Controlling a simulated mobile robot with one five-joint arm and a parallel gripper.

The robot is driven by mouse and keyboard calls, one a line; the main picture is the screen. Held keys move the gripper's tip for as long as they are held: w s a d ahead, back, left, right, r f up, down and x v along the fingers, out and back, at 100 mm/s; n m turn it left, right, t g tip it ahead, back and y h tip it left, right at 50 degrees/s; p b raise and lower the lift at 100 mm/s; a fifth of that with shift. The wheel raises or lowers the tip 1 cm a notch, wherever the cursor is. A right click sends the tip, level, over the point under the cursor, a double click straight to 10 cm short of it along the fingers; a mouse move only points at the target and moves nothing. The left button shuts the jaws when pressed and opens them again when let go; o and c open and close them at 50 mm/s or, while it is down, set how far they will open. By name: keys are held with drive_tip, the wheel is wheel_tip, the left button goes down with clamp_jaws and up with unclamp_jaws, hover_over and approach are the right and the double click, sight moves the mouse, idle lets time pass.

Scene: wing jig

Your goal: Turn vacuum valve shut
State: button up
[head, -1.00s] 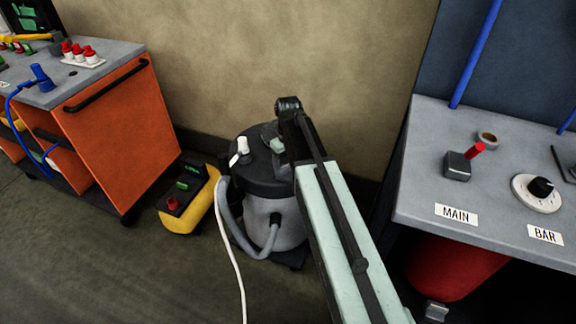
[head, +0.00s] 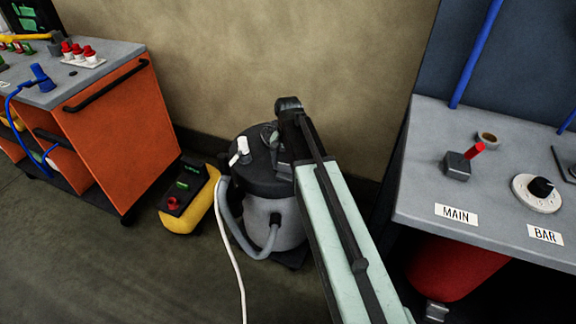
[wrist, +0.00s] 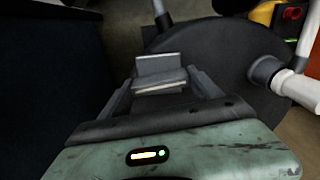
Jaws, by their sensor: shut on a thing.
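The shop vacuum (head: 281,225) has a grey drum and a black lid, with a white upright fitting (head: 243,150) on the lid's left. In the wrist view the black lid (wrist: 230,85) lies under my gripper, and the white fitting shows at the right (wrist: 293,84). My gripper (wrist: 162,85) is over the lid, its grey fingers shut on a small flat grey piece (wrist: 160,66), apparently the valve handle. In the head view my arm hides much of the lid's right side, and the grip is hardly visible. The handle's exact angle cannot be told.
A yellow unit (head: 190,203) stands left of the vacuum. A hose and white cable (head: 237,262) run in front. An orange cart (head: 115,130) is at the left. A grey bench (head: 420,190) with MAIN and BAR labels is at the right. A wall stands close behind.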

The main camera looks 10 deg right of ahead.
sight(288, 165)
drive_tip(key=shift+m, duration=0.6)
drive_tip(key=o, duration=1.4)
wheel_tip(288, 165, up, 8)
drive_tip(key=p, duration=0.8)
drive_tip(key=shift+f, duration=0.1)
